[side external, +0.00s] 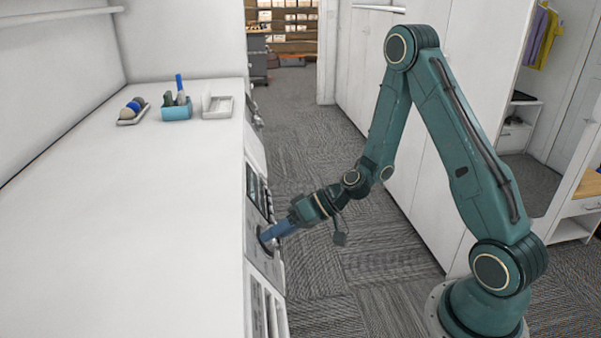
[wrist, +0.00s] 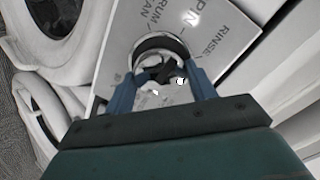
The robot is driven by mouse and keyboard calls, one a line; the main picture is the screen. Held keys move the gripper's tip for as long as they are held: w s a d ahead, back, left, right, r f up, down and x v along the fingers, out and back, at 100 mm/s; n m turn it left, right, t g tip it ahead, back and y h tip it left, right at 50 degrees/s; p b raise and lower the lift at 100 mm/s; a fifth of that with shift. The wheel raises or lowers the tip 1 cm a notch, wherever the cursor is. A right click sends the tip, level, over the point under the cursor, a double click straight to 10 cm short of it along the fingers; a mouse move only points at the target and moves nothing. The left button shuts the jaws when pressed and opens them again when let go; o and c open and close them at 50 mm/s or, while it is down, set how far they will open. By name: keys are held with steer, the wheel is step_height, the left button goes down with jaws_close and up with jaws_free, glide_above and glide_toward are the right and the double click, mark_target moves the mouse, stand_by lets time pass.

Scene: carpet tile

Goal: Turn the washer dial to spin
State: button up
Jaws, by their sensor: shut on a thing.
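The washer dial (wrist: 158,44) is a round knob with a dark ring, set in a light panel (wrist: 222,50) in the wrist view. The words SPIN and RINSE and part of DRUM CLEAN are printed around it. My gripper (wrist: 160,80) has its two blue fingers on either side of the dial, shut on it. In the side external view my gripper (side external: 268,235) reaches left to the machine's front face, and its fingers hide most of the dial there. I cannot tell which word the dial's mark points to.
A white counter (side external: 130,230) runs above the machine fronts. A blue cup of tools (side external: 176,108), a white tray (side external: 217,107) and a small tray of balls (side external: 131,114) stand at its far end. Round machine doors (wrist: 45,30) show beside the panel. The carpet aisle (side external: 330,285) is clear.

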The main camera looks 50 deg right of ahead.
steer(key=shift+n, duration=0.3)
steer(key=o, duration=1)
steer(key=shift+v, duration=6.9)
steer(key=shift+a+r, duration=0.1)
